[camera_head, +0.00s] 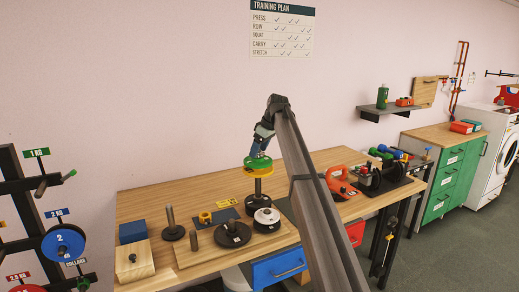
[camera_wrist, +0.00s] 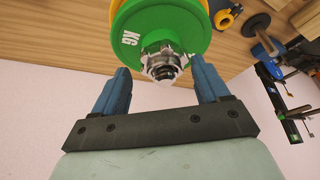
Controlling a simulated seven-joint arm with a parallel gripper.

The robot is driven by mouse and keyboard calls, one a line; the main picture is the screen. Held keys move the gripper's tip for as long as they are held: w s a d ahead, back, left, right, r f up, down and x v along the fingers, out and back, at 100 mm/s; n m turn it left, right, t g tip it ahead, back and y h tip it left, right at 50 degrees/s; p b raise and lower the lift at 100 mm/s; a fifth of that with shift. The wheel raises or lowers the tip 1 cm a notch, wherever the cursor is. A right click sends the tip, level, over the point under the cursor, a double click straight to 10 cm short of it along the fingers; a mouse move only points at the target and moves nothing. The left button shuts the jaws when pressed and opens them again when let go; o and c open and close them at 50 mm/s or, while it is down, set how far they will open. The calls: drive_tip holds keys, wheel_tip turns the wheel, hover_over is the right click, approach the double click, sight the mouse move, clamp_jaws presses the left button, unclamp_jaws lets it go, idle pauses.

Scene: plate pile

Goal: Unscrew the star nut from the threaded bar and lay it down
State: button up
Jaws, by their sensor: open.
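The silver star nut (camera_wrist: 152,50) sits on the threaded bar (camera_wrist: 166,73), whose end shows in the middle of it in the wrist view. Directly behind it is a green plate (camera_wrist: 125,25) marked KG, with a yellow plate (camera_wrist: 212,6) partly showing behind that. In the head view the green plate (camera_head: 252,161) is at the top of an upright dark post. My gripper (camera_wrist: 160,67) is open, with one blue finger on each side of the nut and visible gaps between. In the head view my gripper (camera_head: 259,148) is just above the green plate and hides the nut.
A plate rack (camera_head: 63,244) stands at the left. The bench's back left is clear.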

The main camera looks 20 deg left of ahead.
drive_tip(key=m, duration=0.2)
drive_tip(key=m+t, duration=0.1)
drive_tip(key=m, duration=0.2)
drive_tip(key=shift+t+h, duration=0.3)
drive_tip(key=shift+h, duration=0.1)
drive_tip(key=m+t+h, duration=0.1)
drive_tip(key=m, duration=0.3)
drive_tip(key=shift+m, duration=0.3)
drive_tip(key=shift+c, duration=0.2)
